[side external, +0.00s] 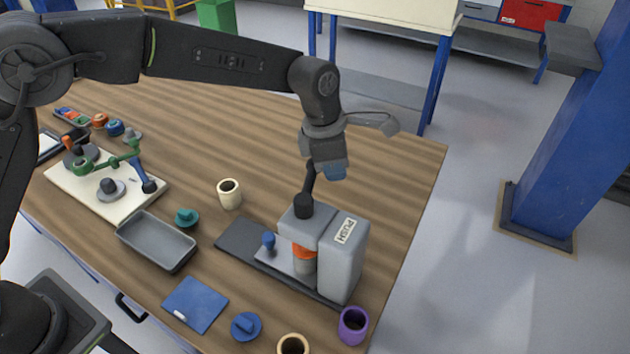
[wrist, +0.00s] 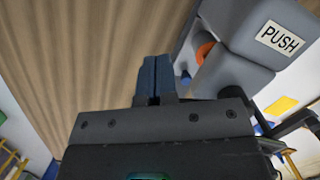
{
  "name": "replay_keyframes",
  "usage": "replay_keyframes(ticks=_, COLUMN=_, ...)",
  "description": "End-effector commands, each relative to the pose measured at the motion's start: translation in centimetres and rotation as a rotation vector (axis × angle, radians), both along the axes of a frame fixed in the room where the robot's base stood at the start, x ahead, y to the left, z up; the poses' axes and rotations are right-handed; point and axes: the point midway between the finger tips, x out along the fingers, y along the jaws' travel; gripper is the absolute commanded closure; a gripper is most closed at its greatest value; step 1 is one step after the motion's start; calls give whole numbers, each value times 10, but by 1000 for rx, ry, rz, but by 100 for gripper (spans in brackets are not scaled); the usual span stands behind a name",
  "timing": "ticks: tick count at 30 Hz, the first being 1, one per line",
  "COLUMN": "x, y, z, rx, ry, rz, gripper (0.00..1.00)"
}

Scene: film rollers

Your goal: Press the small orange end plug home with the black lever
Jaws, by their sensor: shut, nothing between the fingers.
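The grey press (side external: 343,262), marked PUSH, stands near the right edge of the table; it also shows in the wrist view (wrist: 232,70). Its black lever (side external: 305,203) rises from the top of the press head, with its upper end beside my gripper. The orange end plug (side external: 304,251) sits under the press head, on top of a grey roller (side external: 304,266); part of the orange shows in the wrist view (wrist: 203,52). My gripper (side external: 334,172) is above the press, its blue fingertips (wrist: 152,78) together and empty. I cannot tell whether it touches the lever.
A blue-knobbed part (side external: 268,242) stands beside the roller on the press base. A purple cup (side external: 353,325), a blue lid (side external: 246,326) and a cream cup (side external: 229,193) stand around the press. A grey tray (side external: 157,241) and white board (side external: 105,185) lie to the left.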

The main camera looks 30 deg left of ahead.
Motion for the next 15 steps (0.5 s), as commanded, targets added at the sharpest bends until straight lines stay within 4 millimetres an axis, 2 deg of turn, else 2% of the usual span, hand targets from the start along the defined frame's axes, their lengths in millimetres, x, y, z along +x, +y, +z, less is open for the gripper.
replay_keyframes(ticks=15, x=-1, y=24, z=0, rx=0, ry=0, rz=2, gripper=100)
